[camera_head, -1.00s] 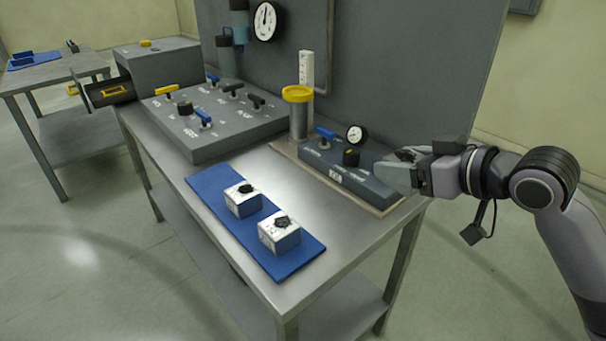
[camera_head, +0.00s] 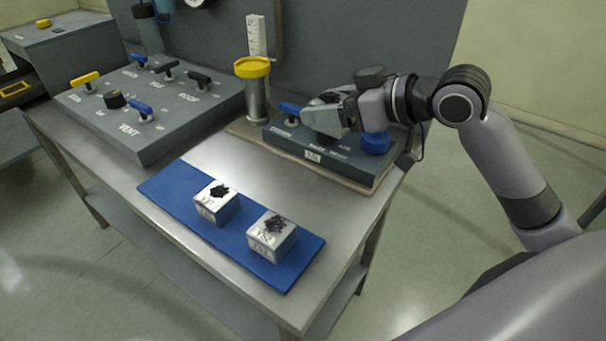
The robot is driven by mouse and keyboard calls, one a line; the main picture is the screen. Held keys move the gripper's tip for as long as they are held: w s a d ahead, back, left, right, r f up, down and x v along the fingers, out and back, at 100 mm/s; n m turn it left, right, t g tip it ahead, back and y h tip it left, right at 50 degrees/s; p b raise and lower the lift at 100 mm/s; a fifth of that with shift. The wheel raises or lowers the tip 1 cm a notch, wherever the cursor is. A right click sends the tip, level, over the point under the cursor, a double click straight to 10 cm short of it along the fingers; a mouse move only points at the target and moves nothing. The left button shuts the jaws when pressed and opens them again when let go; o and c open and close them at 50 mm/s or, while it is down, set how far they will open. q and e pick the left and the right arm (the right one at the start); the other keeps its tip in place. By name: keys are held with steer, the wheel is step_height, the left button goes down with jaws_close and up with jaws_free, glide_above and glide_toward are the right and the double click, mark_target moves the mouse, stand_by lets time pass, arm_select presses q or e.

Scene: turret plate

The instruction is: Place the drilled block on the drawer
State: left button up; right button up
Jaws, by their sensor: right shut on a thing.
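Two white blocks with dark, rough marks on top sit apart on a blue mat: one on the left (camera_head: 216,205) and one on the right (camera_head: 271,239). I cannot tell which is the drilled block. The drawer (camera_head: 16,92), dark with a yellow handle, sticks out of the grey cabinet at the left edge, partly cut off. My right gripper (camera_head: 322,122) is at the small grey panel (camera_head: 345,166), far from both blocks. It is shut on the dark knob there, which its fingers mostly hide. My left gripper is not in view.
The blue mat (camera_head: 165,187) lies on the steel table (camera_head: 190,262). A larger panel (camera_head: 180,122) with several levers stands left. A yellow-topped cylinder (camera_head: 255,90) stands behind the mat. A blue knob (camera_head: 375,142) is right of my gripper. Bare steel surrounds the mat.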

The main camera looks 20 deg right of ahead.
mark_target(324, 199)
step_height(324, 199, down, 18)
steer(key=shift+r+b, duration=0.25)
steer(key=shift+b, duration=0.5)
steer(key=shift+f, duration=0.1)
steer(key=o, duration=1)
steer(key=shift+f, duration=0.15)
steer(key=shift+c, duration=0.2)
steer(key=shift+o, duration=0.6)
steer(key=shift+s, duration=0.1)
